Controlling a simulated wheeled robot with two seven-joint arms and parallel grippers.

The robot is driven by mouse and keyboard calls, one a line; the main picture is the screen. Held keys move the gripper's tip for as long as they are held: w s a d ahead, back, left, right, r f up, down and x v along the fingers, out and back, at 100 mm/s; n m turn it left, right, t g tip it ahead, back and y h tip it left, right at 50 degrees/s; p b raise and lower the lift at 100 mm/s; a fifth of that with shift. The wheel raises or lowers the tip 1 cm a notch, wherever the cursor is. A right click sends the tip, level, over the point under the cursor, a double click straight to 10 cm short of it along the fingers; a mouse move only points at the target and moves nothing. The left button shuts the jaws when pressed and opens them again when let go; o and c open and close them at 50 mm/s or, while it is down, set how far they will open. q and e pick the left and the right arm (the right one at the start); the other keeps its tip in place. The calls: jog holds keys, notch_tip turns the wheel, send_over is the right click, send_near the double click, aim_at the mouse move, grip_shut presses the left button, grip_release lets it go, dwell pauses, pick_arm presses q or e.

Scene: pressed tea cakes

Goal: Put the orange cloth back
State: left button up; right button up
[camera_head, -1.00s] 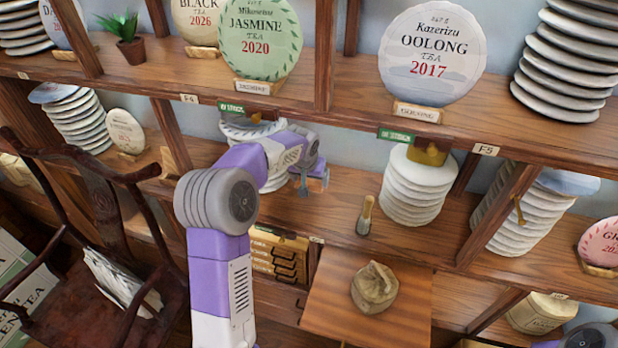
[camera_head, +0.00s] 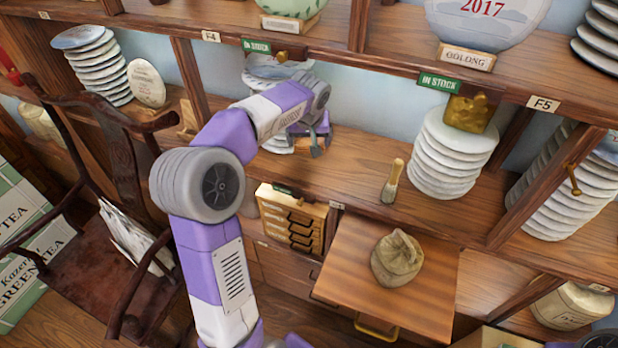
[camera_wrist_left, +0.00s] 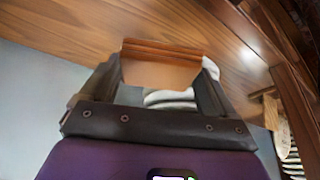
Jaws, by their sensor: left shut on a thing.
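My left gripper (camera_head: 318,143) reaches into the lower shelf bay on the left, in front of a stack of pale tea cakes (camera_head: 278,72). In the left wrist view, a flat orange-brown piece, which looks like the orange cloth (camera_wrist_left: 160,68), spans between the two dark fingers. The left gripper is shut on it. In the head view the cloth is mostly hidden by the gripper and cannot be made out clearly. My right gripper is out of view.
A brush (camera_head: 392,182) stands on the shelf beside a right-hand stack of cakes (camera_head: 452,150). A mustard hanging piece (camera_head: 470,113) is above that stack. A tan pouch (camera_head: 397,258) sits on a pull-out board (camera_head: 345,285). A dark wooden chair (camera_head: 75,270) stands at left.

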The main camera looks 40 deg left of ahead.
pick_arm(q)
notch_tip(320, 180, down, 10)
jog(key=shift+r+b, duration=0.15)
jog(key=shift+b, duration=0.95)
jog(key=shift+s, duration=0.1)
jog(key=o, duration=0.7)
jog(key=shift+o, duration=0.2)
